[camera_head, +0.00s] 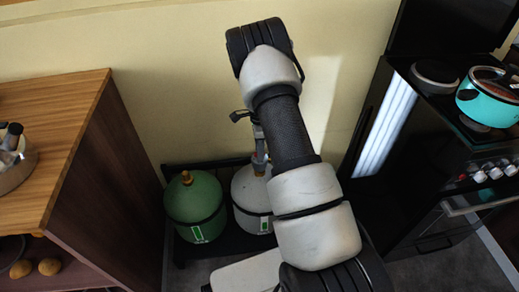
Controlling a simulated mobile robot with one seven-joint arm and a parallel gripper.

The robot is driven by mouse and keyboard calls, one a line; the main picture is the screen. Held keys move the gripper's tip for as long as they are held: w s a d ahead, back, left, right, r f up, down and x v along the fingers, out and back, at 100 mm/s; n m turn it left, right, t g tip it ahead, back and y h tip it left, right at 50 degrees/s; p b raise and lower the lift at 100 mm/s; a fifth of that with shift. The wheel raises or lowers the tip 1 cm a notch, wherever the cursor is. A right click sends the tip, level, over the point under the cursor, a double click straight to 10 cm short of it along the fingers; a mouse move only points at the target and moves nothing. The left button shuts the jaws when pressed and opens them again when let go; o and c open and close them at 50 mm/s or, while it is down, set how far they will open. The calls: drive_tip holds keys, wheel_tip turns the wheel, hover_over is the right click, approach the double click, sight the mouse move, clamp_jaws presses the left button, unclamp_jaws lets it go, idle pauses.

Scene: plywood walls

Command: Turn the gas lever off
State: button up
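Two gas cylinders stand side by side on a low dark stand against the wall. The green cylinder (195,209) has a brass-coloured top. The white cylinder (248,207) is partly hidden by my arm. A slim grey and black assembly (258,146) shows above the white cylinder, just left of my arm; I cannot tell which of it is my gripper and which is valve or lever. No gas lever can be made out clearly. My arm rises from the bottom and bends at the top, near the wall. Gripper fingers and any contact are not clear.
A wooden cabinet (120,165) stands close on the left. A black stove (440,170) stands on the right, with a turquoise pot (487,103) and a row of knobs (494,170). The yellow wall (170,70) is behind the cylinders. The gap between cabinet and stove is narrow.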

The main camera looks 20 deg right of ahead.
wheel_tip(320, 180, up, 17)
drive_tip(key=p, duration=0.3)
drive_tip(key=shift+r, duration=0.2)
drive_tip(key=s+a+r+n+t, duration=0.1)
drive_tip(key=s+a+r+n, duration=0.2)
drive_tip(key=r, duration=0.4)
drive_tip(key=s+a+r+n+t, duration=0.1)
drive_tip(key=s+a+r+n, duration=0.1)
drive_tip(key=s+r+n, duration=0.3)
drive_tip(key=s+a+r, duration=0.2)
drive_tip(key=s+r, duration=0.1)
drive_tip(key=r, duration=0.5)
drive_tip(key=s+a+r+n+t, duration=0.25)
drive_tip(key=s+n, duration=0.35)
drive_tip(key=s, duration=0.4)
drive_tip(key=s+a+r+n+t, duration=0.1)
drive_tip(key=s+a+r+n, duration=0.15)
drive_tip(key=s+n, duration=0.55)
wheel_tip(320, 180, up, 20)
drive_tip(key=s+m+p, duration=0.1)
drive_tip(key=s+p, duration=0.1)
drive_tip(key=p, duration=1.8)
drive_tip(key=shift+d+m, duration=0.15)
drive_tip(key=shift+m, duration=0.15)
drive_tip(key=shift+s, duration=0.1)
